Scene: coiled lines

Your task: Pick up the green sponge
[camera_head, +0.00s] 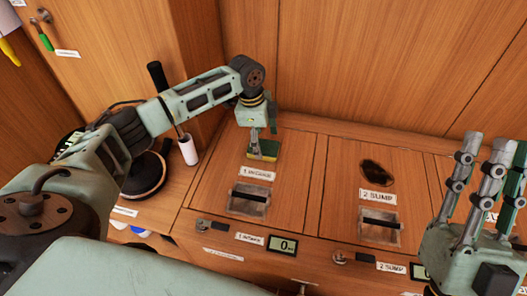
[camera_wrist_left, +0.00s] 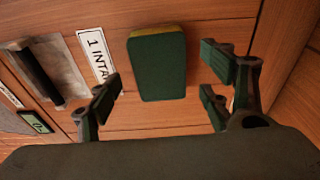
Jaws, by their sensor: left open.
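The green sponge (camera_head: 264,149) has a dark green face and a yellow layer along one edge. It lies on the wooden top just behind the "1 INTAKE" label. In the left wrist view the sponge (camera_wrist_left: 158,65) sits beyond my left gripper's fingers and between their lines, untouched as far as I see. My left gripper (camera_head: 263,135) hangs over the sponge in the head view and hides part of it. In the left wrist view my left gripper (camera_wrist_left: 165,95) is open and empty. My right gripper (camera_head: 485,170) points upward at the right edge, its fingers spread apart.
A slotted metal plate (camera_head: 248,201) lies in front of the sponge, with another slotted plate (camera_head: 380,228) to the right. A dark hole (camera_head: 378,172) is in the "2 SUMP" panel. A white cylinder (camera_head: 188,150) stands to the left. A wooden wall rises behind.

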